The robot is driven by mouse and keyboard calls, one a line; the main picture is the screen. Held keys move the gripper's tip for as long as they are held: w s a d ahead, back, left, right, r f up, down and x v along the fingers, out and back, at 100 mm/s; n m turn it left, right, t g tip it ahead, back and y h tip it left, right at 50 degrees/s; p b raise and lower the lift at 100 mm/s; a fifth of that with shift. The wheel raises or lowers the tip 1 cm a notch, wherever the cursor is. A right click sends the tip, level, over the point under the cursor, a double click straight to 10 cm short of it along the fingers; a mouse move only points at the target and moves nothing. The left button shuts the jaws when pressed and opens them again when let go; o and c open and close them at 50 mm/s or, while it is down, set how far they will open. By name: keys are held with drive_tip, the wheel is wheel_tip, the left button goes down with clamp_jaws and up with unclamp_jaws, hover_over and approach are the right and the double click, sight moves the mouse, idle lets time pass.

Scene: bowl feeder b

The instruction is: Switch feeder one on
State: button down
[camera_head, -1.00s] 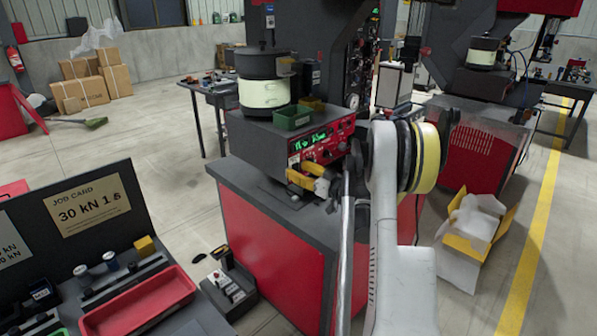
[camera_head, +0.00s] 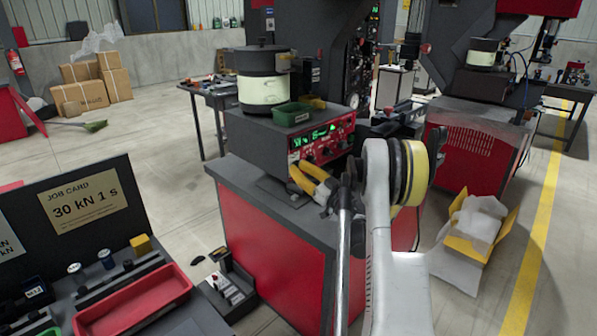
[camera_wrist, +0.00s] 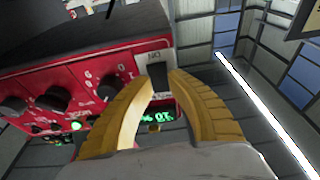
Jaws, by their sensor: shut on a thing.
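Feeder one's controller (camera_head: 262,143) seems to be the dark box with a red front panel (camera_head: 338,137), green lit digits and black knobs. A bowl feeder (camera_head: 262,95) stands on it. My gripper (camera_head: 295,167) is at the panel's lower left corner, its yellow fingers reaching in from the lower right. In the wrist view the panel appears upside down. There my gripper (camera_wrist: 161,86) has its fingertips closed around a black switch lever (camera_wrist: 158,74) on a pale plate (camera_wrist: 153,57) marked ON. The fingers partly hide the panel. I cannot tell which way the switch is set.
The controller stands on a red and grey cabinet (camera_head: 262,240). A green bin (camera_head: 292,114) sits on its top. A job card board (camera_head: 83,203) and red tray (camera_head: 135,300) are at the lower left. An open carton (camera_head: 470,240) stands on the floor at right.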

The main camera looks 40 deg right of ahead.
drive_tip(key=c, duration=1.2)
unclamp_jaws()
drive_tip(key=shift+w, duration=0.1)
drive_tip(key=v, duration=1.2)
